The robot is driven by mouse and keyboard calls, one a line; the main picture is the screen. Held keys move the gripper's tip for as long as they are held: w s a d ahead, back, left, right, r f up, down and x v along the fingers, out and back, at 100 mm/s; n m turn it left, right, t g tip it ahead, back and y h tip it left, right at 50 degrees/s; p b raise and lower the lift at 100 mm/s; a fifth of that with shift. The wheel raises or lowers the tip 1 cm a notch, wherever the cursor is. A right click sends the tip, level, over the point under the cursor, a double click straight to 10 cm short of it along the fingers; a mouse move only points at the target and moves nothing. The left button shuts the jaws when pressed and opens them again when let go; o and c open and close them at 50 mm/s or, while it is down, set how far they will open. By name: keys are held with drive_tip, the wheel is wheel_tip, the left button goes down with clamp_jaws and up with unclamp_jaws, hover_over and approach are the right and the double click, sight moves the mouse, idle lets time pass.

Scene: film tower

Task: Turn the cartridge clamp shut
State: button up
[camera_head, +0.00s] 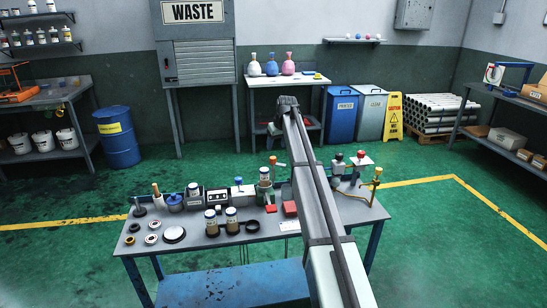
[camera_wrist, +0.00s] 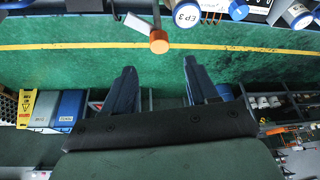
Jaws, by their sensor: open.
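My gripper (camera_wrist: 159,66) is open and empty in the wrist view, its two dark fingers apart over green floor. In the head view I cannot make out its fingers; my arm covers the middle of the bench. An orange round knob on a pale stem (camera_wrist: 159,42) shows just beyond the fingers, apart from them. A cartridge marked EP 3 (camera_wrist: 187,14) is beside it at the top edge. In the head view a blue-banded cartridge (camera_head: 264,173) stands upright at the bench middle, by a knob-topped post (camera_head: 272,161). I cannot tell how the clamp is turned.
The workbench (camera_head: 262,228) carries several jars (camera_head: 211,222), rings and a black disc (camera_head: 174,235) at left. A wall table, bins (camera_head: 342,112) and a yellow sign (camera_head: 393,117) are behind; the floor between is clear.

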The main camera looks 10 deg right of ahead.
sight(273, 157)
drive_tip(key=x, duration=0.8)
drive_tip(key=shift+f, duration=0.1)
drive_tip(key=shift+c, duration=0.4)
drive_tip(key=c, duration=1)
drive_tip(key=shift+o, duration=0.2)
